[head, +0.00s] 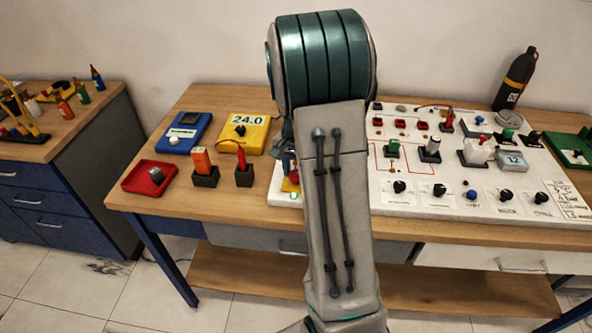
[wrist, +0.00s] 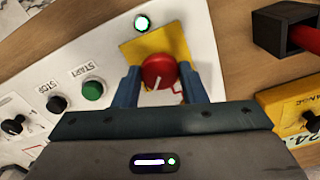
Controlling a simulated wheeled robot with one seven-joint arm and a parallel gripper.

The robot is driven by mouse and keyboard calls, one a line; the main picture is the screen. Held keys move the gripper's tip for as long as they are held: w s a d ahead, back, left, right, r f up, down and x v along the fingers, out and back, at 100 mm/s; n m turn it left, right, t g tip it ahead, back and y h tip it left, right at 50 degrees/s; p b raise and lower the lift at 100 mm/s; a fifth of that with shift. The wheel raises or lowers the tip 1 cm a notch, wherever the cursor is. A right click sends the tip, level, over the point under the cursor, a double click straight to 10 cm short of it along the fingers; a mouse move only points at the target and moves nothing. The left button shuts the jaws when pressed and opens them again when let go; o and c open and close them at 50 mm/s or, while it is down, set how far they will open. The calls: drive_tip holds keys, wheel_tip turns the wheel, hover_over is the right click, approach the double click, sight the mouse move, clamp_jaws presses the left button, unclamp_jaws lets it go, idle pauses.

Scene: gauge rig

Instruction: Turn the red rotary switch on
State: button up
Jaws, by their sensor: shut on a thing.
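A lamp (wrist: 142,22) beside the yellow plate glows white-green. In the head view my arm hides the knob and gripper; a bit of the yellow plate (head: 291,184) and the green-lit lamp (head: 294,196) show at the arm's left edge.
Green START (wrist: 93,90) and black STOP (wrist: 56,103) buttons sit left of the knob in the wrist view. A yellow meter (head: 243,133) reading 24.0, a blue device (head: 180,133), a red box (head: 149,178) and probe holders stand left on the table. The white panel (head: 420,205) carries several knobs.

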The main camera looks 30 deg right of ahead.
drive_tip(key=shift+m, duration=0.5)
drive_tip(key=o, duration=1)
drive_tip(key=shift+a, duration=0.1)
wheel_tip(320, 180, up, 14)
drive_tip(key=shift+f, duration=0.1)
drive_tip(key=shift+a, duration=0.1)
drive_tip(key=s+a+n+t, duration=0.1)
drive_tip(key=s+a+n, duration=0.2)
drive_tip(key=s, duration=0.3)
drive_tip(key=s+a+f+n+t, duration=0.1)
drive_tip(key=s+a+n, duration=0.3)
drive_tip(key=s+a, duration=0.2)
drive_tip(key=s+a+n+t, duration=0.1)
drive_tip(key=s+a+n, duration=0.3)
drive_tip(key=s, duration=0.3)
drive_tip(key=shift+s+a+f, duration=0.4)
drive_tip(key=shift+a, duration=0.05)
